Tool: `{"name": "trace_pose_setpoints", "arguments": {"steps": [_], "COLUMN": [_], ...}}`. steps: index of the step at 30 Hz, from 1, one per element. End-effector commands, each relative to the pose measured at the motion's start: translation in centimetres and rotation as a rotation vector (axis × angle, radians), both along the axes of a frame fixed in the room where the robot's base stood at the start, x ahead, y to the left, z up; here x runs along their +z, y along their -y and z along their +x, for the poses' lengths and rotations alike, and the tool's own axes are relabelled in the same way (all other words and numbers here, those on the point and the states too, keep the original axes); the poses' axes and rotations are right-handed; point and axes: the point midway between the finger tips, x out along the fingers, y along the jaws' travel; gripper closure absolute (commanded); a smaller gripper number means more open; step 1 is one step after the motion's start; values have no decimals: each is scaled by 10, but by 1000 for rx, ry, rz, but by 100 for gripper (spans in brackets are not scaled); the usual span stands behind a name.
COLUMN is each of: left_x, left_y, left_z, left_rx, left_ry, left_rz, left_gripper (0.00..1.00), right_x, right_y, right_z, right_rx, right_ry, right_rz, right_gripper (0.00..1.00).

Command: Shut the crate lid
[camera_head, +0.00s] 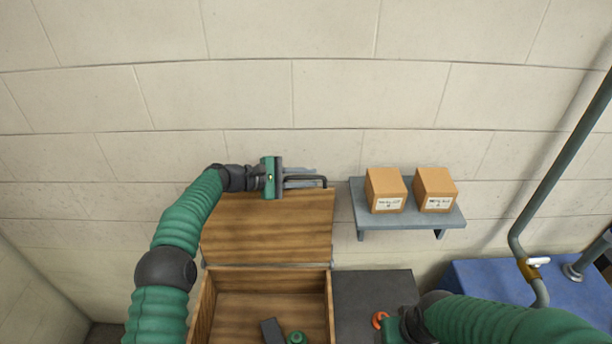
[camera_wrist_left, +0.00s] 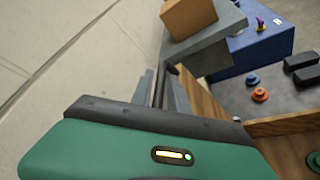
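The wooden crate (camera_head: 329,305) stands open at the bottom centre. Its lid (camera_head: 268,230) is raised upright at the back, near the wall. A black handle (camera_head: 322,179) runs along the lid's top edge. My left gripper (camera_head: 303,178) is at this handle from the left, its grey fingers lying along either side of the bar. The left wrist view shows the fingers (camera_wrist_left: 163,92) with the dark bar between them; whether they press on it is unclear. My right gripper (camera_head: 386,325) is low right of the crate, its fingers hidden.
A grey wall shelf (camera_head: 405,222) right of the lid holds two cardboard boxes (camera_head: 385,190). A dark grey surface (camera_head: 370,287) beside the crate bears an orange ring-shaped part (camera_head: 380,319). A green part (camera_head: 297,338) lies inside the crate. A blue block (camera_head: 480,282) and a pipe (camera_head: 560,160) stand right.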

Motion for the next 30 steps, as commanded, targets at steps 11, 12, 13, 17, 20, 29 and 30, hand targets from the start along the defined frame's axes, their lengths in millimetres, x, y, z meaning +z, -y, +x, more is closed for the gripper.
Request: {"name": "trace_pose_setpoints", "arguments": {"steps": [11, 12, 13, 17, 20, 29, 30], "left_x": [0, 0, 0, 0, 0, 0, 0], "left_y": [-2, -3, -3, -4, -4, -6, -6], "left_z": [0, 0, 0, 0, 0, 1, 1], "left_rx": [0, 0, 1, 1, 2, 4, 4], "left_ry": [0, 0, 0, 1, 1, 3, 3], "left_rz": [-1, -1, -1, 0, 1, 3, 3], "left_gripper": [100, 100, 100, 100, 100, 100, 100], "right_x": [0, 0, 0, 0, 0, 0, 0], "right_y": [0, 0, 0, 0, 0, 0, 0], "right_z": [0, 0, 0, 0, 0, 0, 0], "right_rx": [0, 0, 0, 0, 0, 0, 0], "right_ry": [0, 0, 0, 0, 0, 0, 0], "right_rz": [0, 0, 0, 0, 0, 0, 0], "right_gripper": [37, 37, 37, 37, 37, 37, 37]}}
